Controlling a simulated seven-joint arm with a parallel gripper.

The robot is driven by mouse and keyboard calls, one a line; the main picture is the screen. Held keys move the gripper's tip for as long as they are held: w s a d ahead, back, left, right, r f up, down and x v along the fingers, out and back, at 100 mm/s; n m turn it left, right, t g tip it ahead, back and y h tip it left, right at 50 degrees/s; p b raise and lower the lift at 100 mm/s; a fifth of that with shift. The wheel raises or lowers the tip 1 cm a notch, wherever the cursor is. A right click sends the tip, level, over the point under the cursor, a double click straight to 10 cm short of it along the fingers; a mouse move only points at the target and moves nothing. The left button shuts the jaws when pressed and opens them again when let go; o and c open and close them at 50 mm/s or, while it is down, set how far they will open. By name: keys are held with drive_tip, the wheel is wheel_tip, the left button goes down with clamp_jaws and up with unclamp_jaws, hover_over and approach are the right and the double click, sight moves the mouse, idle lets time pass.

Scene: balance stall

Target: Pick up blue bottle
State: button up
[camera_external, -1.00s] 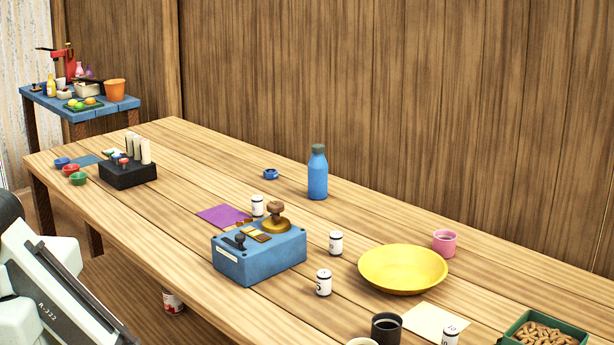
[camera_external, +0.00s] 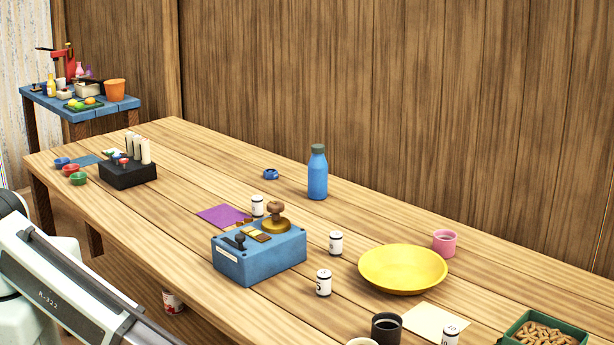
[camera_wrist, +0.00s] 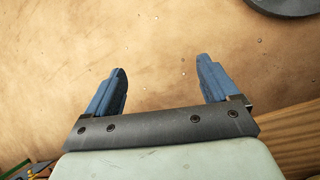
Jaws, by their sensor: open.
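The blue bottle (camera_external: 317,175) stands upright on the wooden table (camera_external: 180,205), towards its back edge, with a dark greenish cap. It is not in the wrist view. My gripper (camera_wrist: 163,85) is open and empty in the wrist view, its two blue fingers apart over a brown, floor-like surface. The gripper is outside the external view, where only part of my arm shows at the lower left. The gripper is well away from the bottle.
A blue box with a knob (camera_external: 260,252) stands in front of the bottle. A small blue ring-like item (camera_external: 271,174) lies left of it. A black block (camera_external: 128,174) stands at left.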

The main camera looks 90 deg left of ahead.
drive_tip(key=w+d+r+n+t+h, duration=0.1)
drive_tip(key=w+d+r+h, duration=0.1)
drive_tip(key=w+d+r, duration=0.7)
drive_tip(key=w+d+r+n+h, duration=0.2)
drive_tip(key=w+d+r, duration=0.45)
drive_tip(key=r, duration=0.35)
drive_tip(key=w+a+r+n+t+h, duration=0.1)
drive_tip(key=w+a+r+t, duration=0.1)
drive_tip(key=w+a+r, duration=0.95)
drive_tip(key=w+a+r+n+t+h, duration=0.1)
drive_tip(key=w+a+r+t, duration=0.1)
drive_tip(key=w+a+r, duration=1)
drive_tip(key=s+a+r+t+y, duration=0.1)
drive_tip(key=a+r+t+y, duration=0.1)
drive_tip(key=a+r, duration=0.8)
drive_tip(key=n+g+y, duration=0.3)
drive_tip(key=y, duration=0.7)
hover_over(318, 158)
drive_tip(key=f, duration=0.7)
drive_tip(key=shift+a+f, duration=0.25)
drive_tip(key=shift+a, duration=0.05)
drive_tip(key=shift+a+f, duration=0.25)
drive_tip(key=shift+f, duration=0.6)
drive_tip(key=shift+a+f, duration=0.2)
drive_tip(key=shift+f, duration=0.65)
drive_tip(key=shift+a+f, duration=0.25)
drive_tip(key=shift+f, duration=0.6)
clamp_jaws()
